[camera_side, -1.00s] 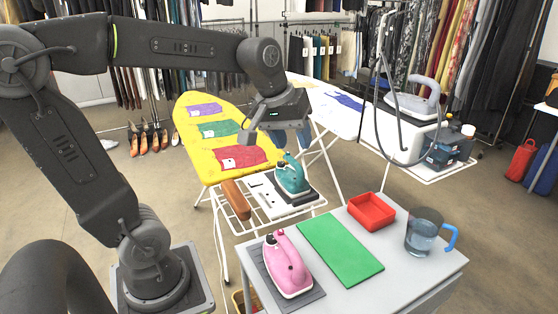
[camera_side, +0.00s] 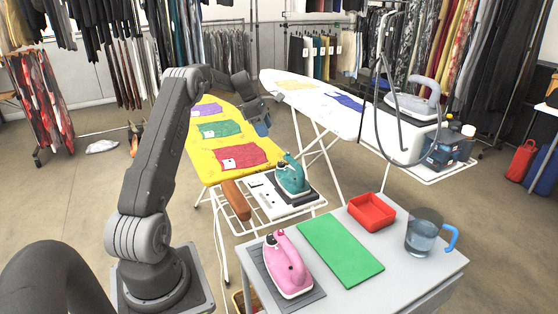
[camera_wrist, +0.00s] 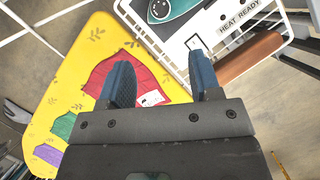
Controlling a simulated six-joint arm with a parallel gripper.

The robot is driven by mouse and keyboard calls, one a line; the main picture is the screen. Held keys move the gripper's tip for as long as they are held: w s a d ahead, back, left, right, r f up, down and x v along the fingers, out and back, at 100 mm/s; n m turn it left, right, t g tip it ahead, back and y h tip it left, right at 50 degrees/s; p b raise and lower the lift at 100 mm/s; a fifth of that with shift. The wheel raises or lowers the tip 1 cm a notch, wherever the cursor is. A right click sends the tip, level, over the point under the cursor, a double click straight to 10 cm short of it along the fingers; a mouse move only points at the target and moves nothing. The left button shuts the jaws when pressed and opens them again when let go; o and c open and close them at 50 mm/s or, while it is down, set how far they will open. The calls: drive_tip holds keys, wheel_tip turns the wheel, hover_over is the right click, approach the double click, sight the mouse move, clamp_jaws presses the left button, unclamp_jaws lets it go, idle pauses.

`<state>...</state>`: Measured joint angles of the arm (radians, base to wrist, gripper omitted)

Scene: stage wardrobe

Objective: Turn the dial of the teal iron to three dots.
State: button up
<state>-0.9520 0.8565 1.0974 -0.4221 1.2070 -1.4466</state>
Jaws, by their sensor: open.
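The teal iron (camera_side: 291,176) stands on a dark pad on the white rack at the end of the yellow ironing board. Its lower part shows at the top of the wrist view (camera_wrist: 172,12), cut off by the edge. The dial is too small to make out in the side view, and its setting cannot be read. My gripper (camera_wrist: 160,75) is open and empty above the yellow board, beside a red cloth patch (camera_wrist: 140,85) in the wrist view. In the side view my gripper (camera_side: 262,127) is behind and left of the teal iron, well apart from it.
A brown wooden block (camera_side: 236,199) lies on the rack beside the iron. A pink iron (camera_side: 288,262), a green mat (camera_side: 340,247), a red tray (camera_side: 371,212) and a water jug (camera_side: 423,230) are on the front table. A white board (camera_side: 318,98) stands behind.

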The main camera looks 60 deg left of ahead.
sight(281, 162)
drive_tip(key=x, duration=1.3)
drive_tip(key=shift+w+f, duration=0.1)
drive_tip(key=shift+f, duration=0.2)
drive_tip(key=shift+c, duration=0.5)
drive_tip(key=c, duration=0.8)
drive_tip(key=shift+c, duration=0.2)
drive_tip(key=shift+m, duration=0.3)
drive_tip(key=m+g+h, duration=0.1)
drive_tip(key=m, duration=0.2)
drive_tip(key=shift+w+a+m, duration=0.1)
drive_tip(key=shift+w+m, duration=0.05)
drive_tip(key=shift+m, duration=0.25)
drive_tip(key=shift+w+m+g+h, duration=0.15)
drive_tip(key=shift+m+g, duration=0.35)
drive_tip(key=shift+m, duration=0.65)
drive_tip(key=shift+m+g+h, duration=0.25)
drive_tip(key=shift+m+g, duration=0.25)
drive_tip(key=shift+m, duration=0.65)
